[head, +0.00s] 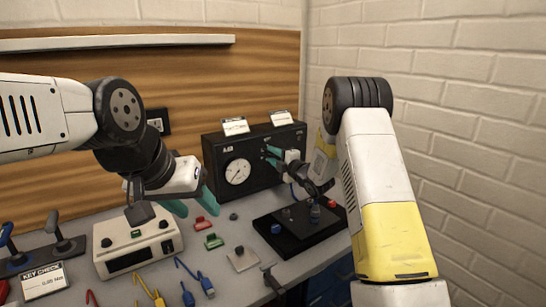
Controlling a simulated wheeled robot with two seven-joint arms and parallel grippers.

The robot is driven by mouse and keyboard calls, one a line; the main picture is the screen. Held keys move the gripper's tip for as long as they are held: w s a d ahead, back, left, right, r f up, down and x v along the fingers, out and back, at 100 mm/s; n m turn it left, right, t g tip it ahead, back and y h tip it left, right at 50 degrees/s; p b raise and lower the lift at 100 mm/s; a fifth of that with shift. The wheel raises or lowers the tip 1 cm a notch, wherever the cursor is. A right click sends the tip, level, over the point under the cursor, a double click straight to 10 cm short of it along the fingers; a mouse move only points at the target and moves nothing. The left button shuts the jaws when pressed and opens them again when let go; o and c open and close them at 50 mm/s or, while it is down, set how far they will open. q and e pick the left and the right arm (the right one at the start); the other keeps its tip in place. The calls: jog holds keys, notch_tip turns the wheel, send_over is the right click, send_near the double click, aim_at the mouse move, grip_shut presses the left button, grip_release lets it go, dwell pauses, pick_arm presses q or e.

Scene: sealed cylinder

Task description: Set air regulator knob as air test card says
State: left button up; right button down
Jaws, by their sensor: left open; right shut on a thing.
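The black box marked AIR (212,152) stands at the back of the bench, with a round white dial gauge (237,171) on its front. Two small white cards stand on its top, a left card (236,126) and a right card (281,118); their print is too small to read. My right gripper (272,156) is at the right part of the box front, its green fingers shut on the regulator knob, which they mostly hide. My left gripper (191,204) is open and empty, above the bench to the left of the box.
A beige device (140,247) stands at left, near a KEY CHECK card (44,280) and levers. A black plate with knobs (290,238) lies below my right arm. Red and green clips (213,241), a grey square (242,259) and blue and yellow cables (197,279) lie between. A brick wall is right.

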jog(key=m, duration=0.7)
jog(key=shift+f, duration=0.15)
jog(key=m, duration=0.8)
jog(key=shift+m, duration=0.3)
jog(key=m, duration=0.5)
jog(key=shift+s, duration=0.1)
jog(key=m, duration=0.6)
jog(key=shift+a, duration=0.1)
jog(key=c, duration=1.1)
grip_release()
